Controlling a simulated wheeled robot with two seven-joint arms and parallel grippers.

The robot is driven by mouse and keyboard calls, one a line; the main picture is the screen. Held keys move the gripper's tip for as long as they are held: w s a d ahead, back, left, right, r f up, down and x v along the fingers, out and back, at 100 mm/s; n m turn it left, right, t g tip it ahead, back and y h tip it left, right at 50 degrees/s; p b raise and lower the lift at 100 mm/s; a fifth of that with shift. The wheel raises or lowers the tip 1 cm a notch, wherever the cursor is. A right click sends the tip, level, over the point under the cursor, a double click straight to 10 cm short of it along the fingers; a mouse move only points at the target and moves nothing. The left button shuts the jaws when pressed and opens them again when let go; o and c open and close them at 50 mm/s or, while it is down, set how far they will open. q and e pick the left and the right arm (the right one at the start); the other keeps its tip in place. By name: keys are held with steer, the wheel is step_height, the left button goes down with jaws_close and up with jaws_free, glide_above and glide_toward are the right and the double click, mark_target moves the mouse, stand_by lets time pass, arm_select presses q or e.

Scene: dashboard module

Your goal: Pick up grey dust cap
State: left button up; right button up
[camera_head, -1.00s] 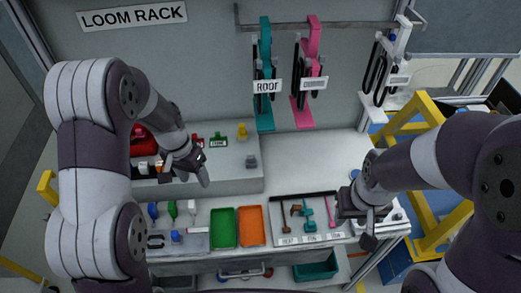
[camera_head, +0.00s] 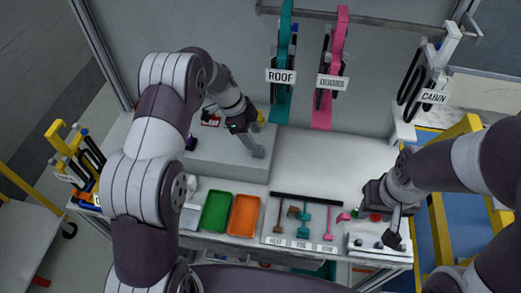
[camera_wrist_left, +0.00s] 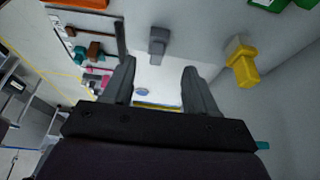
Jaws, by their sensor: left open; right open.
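The grey dust cap (camera_wrist_left: 158,42) shows in the left wrist view, small and blocky, ahead of and between the spread fingertips, with a gap to them. My left gripper (camera_wrist_left: 158,75) is open and empty. In the head view my left gripper (camera_head: 256,150) hangs over the raised grey block (camera_head: 215,170); its fingers cover the cap's area, so I cannot make out the cap there. My right gripper (camera_head: 392,232) is open at the right end of the bench, near a pale fixture.
A yellow part (camera_wrist_left: 241,62) stands beside the cap in the left wrist view. A green tray (camera_head: 216,212) and an orange tray (camera_head: 244,216) sit at the bench front. The dark-framed board (camera_head: 283,236) holds several small tools. Looms hang at the back.

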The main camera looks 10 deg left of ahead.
mark_target(259, 146)
arm_select(q)
steer(key=f+p, duration=0.1)
steer(key=d+f, duration=0.1)
steer(key=f+p, duration=0.1)
steer(key=shift+s+d+p, duration=0.25)
steer(key=shift+s+p, duration=0.05)
steer(key=shift+s, duration=0.1)
steer(key=shift+x, duration=1.1)
steer(key=shift+w+f, duration=0.2)
jaws_close()
steer(key=shift+r, duration=0.1)
